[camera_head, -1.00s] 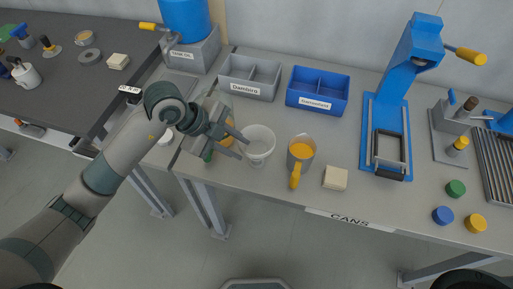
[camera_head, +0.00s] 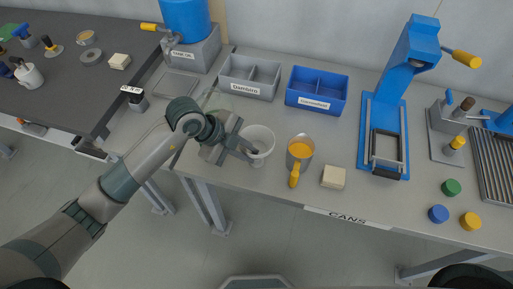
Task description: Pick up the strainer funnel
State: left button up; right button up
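The strainer funnel (camera_head: 259,137) is a white, wide-mouthed cup shape with a narrow lower end. It stands upright near the front edge of the grey bench. My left gripper (camera_head: 253,153) comes in from the left, low beside the funnel's left side. Its fingers look spread and point at the funnel's lower part. The fingertips overlap the funnel in the picture, and I cannot tell whether they touch it. My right gripper is not in view.
Grey (camera_head: 249,77) and blue (camera_head: 316,90) bins stand behind. A blue press (camera_head: 386,135) stands farther right.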

pick_arm(q)
grip_shut()
jog(key=shift+r, duration=0.1)
jog(key=shift+r+b, duration=0.3)
jog(key=shift+r, duration=0.25)
notch_tip(320, 180, up, 2)
jog(key=shift+r+b, duration=0.2)
jog(key=shift+b, duration=0.3)
jog(key=s+r+b, duration=0.1)
jog(key=s+r, duration=0.2)
jog(key=s, duration=0.3)
jog(key=s+d+r+b, duration=0.1)
jog(key=s+r, duration=0.3)
jog(key=s, duration=0.1)
jog(key=shift+s+r, duration=0.15)
jog(key=shift+s, duration=0.2)
